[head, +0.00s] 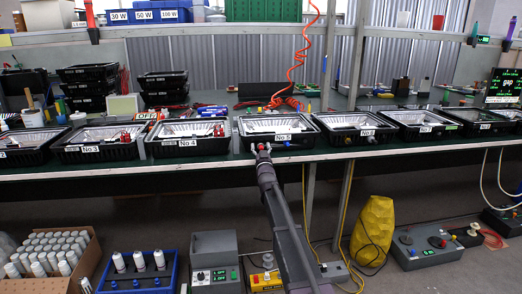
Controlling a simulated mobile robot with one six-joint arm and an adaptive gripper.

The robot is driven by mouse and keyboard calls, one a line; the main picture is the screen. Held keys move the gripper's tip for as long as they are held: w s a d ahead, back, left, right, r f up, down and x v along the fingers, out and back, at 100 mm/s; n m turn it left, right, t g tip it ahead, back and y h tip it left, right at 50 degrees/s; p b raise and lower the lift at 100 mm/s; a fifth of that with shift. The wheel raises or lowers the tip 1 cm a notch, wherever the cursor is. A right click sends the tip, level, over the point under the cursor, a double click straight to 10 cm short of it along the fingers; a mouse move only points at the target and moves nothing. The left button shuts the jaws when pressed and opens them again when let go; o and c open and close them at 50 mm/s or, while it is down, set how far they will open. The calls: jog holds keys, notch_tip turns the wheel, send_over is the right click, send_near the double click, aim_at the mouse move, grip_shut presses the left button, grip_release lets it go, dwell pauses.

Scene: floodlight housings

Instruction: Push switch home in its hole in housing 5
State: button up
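Housing 5 (300,127), a black floodlight housing with a bright inner reflector and a "No 5" label, sits at the front edge of the green bench. My arm reaches up from below, and my gripper (262,149) is at the housing's front wall, just left of and below the label. A small red spot shows at the fingertips; I cannot tell whether it is the switch or part of the gripper. The switch and its hole cannot be made out for certain. Whether the fingers are open or shut is too small to tell. A small blue spot (287,144) shows under the label.
Housing 4 (187,143) stands close on the left and another housing (345,135) close on the right, in a row along the bench. A coiled orange hose (298,62) hangs behind housing 5. A yellow bag-like object (373,232) and boxes stand on the floor.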

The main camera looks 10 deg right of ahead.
dwell(0.3)
jog(key=s, duration=0.9)
dwell(0.6)
jog(key=s+f+g, duration=1.3)
jog(key=s+f, duration=0.4)
jog(key=f, duration=0.2)
jog(key=s+f+g, duration=0.3)
jog(key=s+g, duration=0.2)
jog(key=s, duration=0.7)
jog(key=s+f+g, duration=0.4)
jog(key=s, duration=0.7)
notch_tip(320, 180, up, 37)
jog(key=p, duration=3.6)
jog(key=shift+s+d+p, duration=0.35)
jog(key=shift+s+p, duration=0.05)
